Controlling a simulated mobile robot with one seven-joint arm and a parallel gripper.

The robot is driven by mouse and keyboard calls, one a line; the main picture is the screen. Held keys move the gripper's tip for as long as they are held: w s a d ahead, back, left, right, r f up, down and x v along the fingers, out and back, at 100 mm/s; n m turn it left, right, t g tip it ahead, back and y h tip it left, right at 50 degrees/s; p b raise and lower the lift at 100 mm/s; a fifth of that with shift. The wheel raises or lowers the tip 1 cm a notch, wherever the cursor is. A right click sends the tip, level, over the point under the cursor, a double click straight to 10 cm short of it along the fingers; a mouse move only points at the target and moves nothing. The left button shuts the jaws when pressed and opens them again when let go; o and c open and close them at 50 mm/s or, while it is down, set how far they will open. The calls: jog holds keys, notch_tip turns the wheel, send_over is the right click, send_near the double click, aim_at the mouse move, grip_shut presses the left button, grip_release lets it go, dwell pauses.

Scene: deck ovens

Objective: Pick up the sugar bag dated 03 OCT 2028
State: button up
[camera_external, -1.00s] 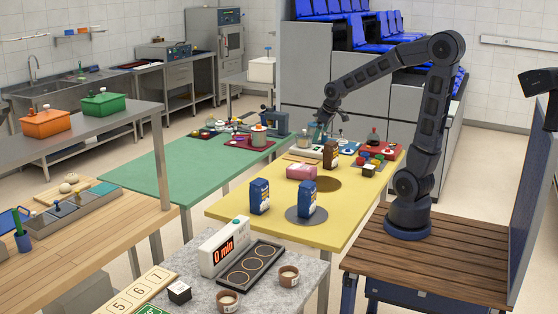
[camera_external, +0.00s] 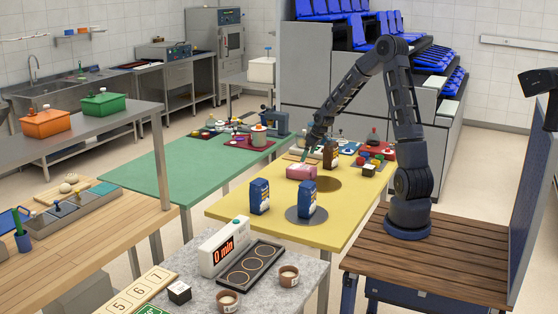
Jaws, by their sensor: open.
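Two blue bags that look like sugar bags stand upright on the yellow table (camera_external: 248,228). The left blue bag (camera_external: 260,196) stands on the bare tabletop. The right blue bag (camera_external: 307,198) stands on a grey round disc (camera_external: 292,216). A brown bag (camera_external: 330,154) and a pink pack (camera_external: 300,172) are farther back. The printed dates are too small to read, so I cannot tell which bag bears 03 OCT 2028. My gripper (camera_external: 305,155) is open, above and just behind the pink pack, apart from both blue bags. Its fingertips are small and partly unclear.
A brown round spot (camera_external: 326,184) lies on the table right of the pink pack. Colourful small items and a red tray (camera_external: 380,147) crowd the back right. A green table (camera_external: 180,172) stands left. The yellow table's front left is clear.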

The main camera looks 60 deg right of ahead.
aim_at(303, 166)
jog(key=shift+w+d+f, duration=0.25)
jog(key=shift+d+f, duration=0.5)
jog(key=shift+f, duration=0.2)
jog(key=shift+x, duration=5.3)
jog(key=shift+w+r, duration=0.1)
jog(key=c, duration=1.6)
jog(key=shift+c, duration=0.6)
jog(key=shift+r, duration=0.15)
